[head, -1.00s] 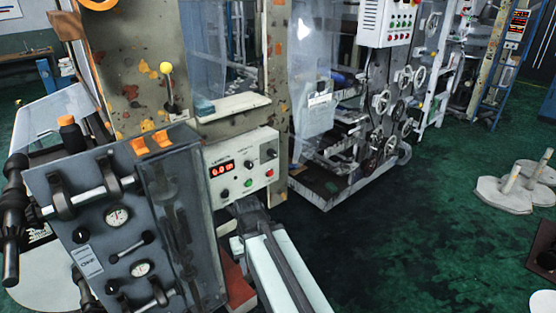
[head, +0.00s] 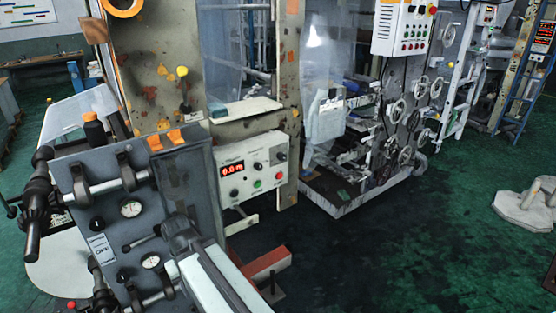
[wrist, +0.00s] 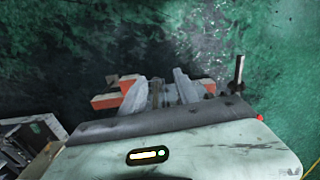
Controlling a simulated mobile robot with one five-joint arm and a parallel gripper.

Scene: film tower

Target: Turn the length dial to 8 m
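The white control panel (head: 250,155) is on the post at centre left. Its red display (head: 232,170) shows a small number ending in .0; the first digit is blurred, 6 or 8. Dark knobs sit right of the display, one (head: 257,167) near it and one (head: 280,157) at the upper right; I cannot tell which is the length dial. My arm reaches up from the bottom, left of and below the panel. In the wrist view my gripper (wrist: 160,90) has its grey fingers apart, empty over the floor. The panel is outside that view.
The grey gauge console (head: 125,215) stands left of the panel, close to my arm. A red beam (head: 262,262) lies on the floor below the panel. The machine with handwheels (head: 395,110) is at the back right. Green floor is clear at lower right.

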